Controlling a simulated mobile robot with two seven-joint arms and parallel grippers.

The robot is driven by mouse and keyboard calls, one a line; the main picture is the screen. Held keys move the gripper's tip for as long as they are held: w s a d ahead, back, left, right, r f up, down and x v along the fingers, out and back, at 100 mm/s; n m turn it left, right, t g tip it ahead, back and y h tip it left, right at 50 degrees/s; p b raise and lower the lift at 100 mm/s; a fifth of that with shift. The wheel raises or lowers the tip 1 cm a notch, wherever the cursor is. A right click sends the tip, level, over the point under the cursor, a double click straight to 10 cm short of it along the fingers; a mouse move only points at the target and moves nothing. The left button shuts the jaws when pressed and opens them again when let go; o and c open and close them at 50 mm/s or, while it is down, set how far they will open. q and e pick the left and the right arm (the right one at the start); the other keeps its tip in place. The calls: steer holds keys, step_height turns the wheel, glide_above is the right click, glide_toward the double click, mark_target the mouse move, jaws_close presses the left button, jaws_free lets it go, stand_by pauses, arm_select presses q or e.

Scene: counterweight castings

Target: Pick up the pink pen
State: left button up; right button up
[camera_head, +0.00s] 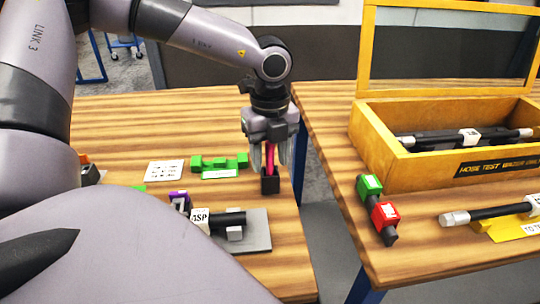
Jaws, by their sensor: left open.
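The pink pen (270,158) stands roughly upright in a small black holder (270,185) near the right edge of the left wooden table. My left gripper (271,155) comes down over it from above. Its fingers are open, one on each side of the pen, and the pen's upper end is hidden between them. I cannot tell whether either finger touches the pen. My right gripper is not in view.
Left table: a green block piece (219,163), a white card (165,172), and a grey plate (250,232) with a black rod. A gap separates the right table, which bears a yellow open-lidded box (385,150) and red-green blocks (385,214).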

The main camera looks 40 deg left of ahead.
arm_select(q)
steer(key=shift+f, duration=0.35)
jaws_close()
steer(key=shift+r, duration=0.15)
